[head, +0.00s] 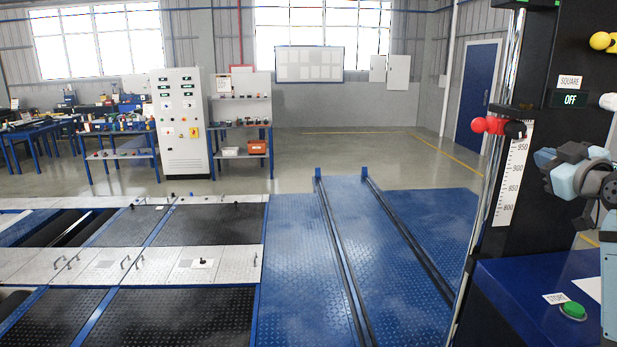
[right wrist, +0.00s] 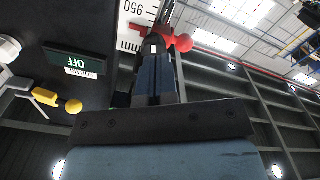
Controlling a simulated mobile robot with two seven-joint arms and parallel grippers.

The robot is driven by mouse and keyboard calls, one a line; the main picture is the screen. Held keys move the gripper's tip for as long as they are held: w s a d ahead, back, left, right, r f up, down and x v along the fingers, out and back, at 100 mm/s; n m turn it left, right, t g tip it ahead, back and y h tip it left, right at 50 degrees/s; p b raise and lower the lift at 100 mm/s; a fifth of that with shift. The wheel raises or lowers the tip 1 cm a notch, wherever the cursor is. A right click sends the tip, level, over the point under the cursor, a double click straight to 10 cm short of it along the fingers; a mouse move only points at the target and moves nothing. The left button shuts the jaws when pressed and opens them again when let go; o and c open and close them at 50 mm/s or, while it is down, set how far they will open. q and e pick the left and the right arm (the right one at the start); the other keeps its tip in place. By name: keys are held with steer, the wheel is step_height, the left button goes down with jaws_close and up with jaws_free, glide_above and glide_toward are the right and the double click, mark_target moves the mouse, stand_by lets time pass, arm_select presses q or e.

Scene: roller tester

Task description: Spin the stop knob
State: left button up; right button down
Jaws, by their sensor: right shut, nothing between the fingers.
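A red rounded knob (head: 485,125) sits on the chrome post at the left edge of the black column, with a dark round piece (head: 515,130) beside it at the top of the white scale. The red knob also shows in the right wrist view (right wrist: 182,42), just beyond and right of the fingertips. Which of these is the stop knob carries no visible label. My right gripper (head: 545,161) is shut and empty, right of the scale and a little below the red knob. It also shows in the right wrist view (right wrist: 154,45); contact cannot be told. My left gripper is out of view.
The white scale (head: 514,175) runs down the column. A display reading OFF (head: 570,99) and a yellow knob (head: 600,41) are to the right. A green STORE button (head: 573,310) sits on the blue housing below. Blue floor plates (head: 400,270) lie clear left of the post.

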mark_target(515, 130)
steer(key=w, duration=0.6)
steer(key=shift+a+r+p, duration=0.15)
steer(key=shift+r+p, duration=0.2)
steer(key=shift+p, duration=0.05)
steer(key=shift+r, duration=0.1)
steer(key=shift+r, duration=0.15)
stand_by(0.3)
